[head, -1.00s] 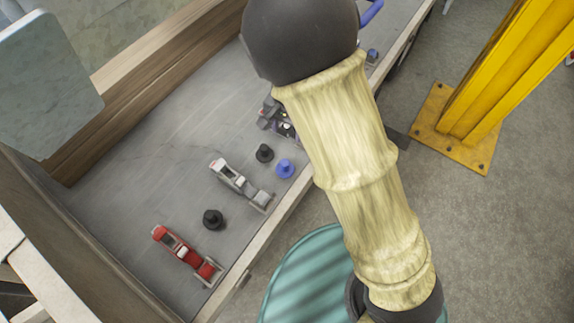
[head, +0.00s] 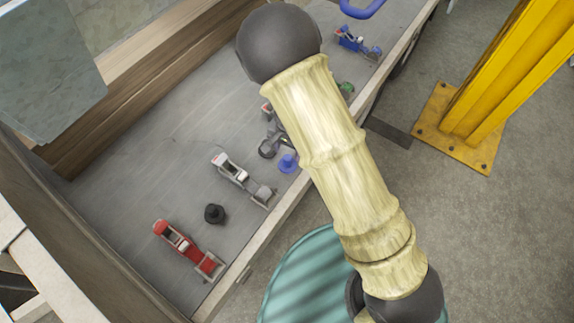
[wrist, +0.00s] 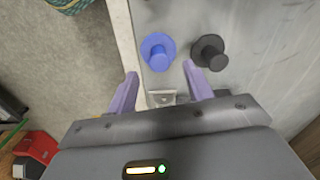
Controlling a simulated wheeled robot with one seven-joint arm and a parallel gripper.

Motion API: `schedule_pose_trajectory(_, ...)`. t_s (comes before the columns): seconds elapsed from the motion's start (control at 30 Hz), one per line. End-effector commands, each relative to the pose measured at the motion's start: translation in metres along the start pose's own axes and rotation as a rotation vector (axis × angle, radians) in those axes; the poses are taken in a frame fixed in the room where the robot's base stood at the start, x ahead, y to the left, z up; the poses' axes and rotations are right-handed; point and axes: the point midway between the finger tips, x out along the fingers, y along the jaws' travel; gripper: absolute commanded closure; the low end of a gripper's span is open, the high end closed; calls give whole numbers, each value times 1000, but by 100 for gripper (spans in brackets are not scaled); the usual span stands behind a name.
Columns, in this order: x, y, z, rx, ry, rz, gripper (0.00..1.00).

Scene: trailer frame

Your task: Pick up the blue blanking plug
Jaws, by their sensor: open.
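The blue blanking plug (wrist: 158,52) stands on the grey trailer bed, knob up, just inside the pale edge rail. In the head view the plug (head: 288,163) shows left of my arm. My gripper (wrist: 160,70) is open and empty. Its two purple fingers point toward the plug, which appears just beyond their tips and roughly centred between them. I see no contact. A black plug (wrist: 210,52) stands close to the right of the blue one in the wrist view, near the right fingertip. My arm hides most of the gripper in the head view.
A small silver piece (wrist: 161,97) shows between the fingers. A white-and-grey tool (head: 238,178), another black plug (head: 214,214) and a red tool (head: 184,247) lie on the bed. A blue tool (head: 357,42) lies farther up. A yellow post (head: 490,90) stands outside.

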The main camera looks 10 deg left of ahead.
Motion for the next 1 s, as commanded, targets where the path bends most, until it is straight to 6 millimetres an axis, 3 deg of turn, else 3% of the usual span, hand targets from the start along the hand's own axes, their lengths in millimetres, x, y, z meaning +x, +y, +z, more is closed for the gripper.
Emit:
schedule_pose_trajectory(0.37,4,0,0,0,0,-1,49)
schedule_pose_trajectory(0.7,47,2,-2,2,-1,0,49)
schedule_pose_trajectory(1.0,54,1,-2,0,1,-1,49)
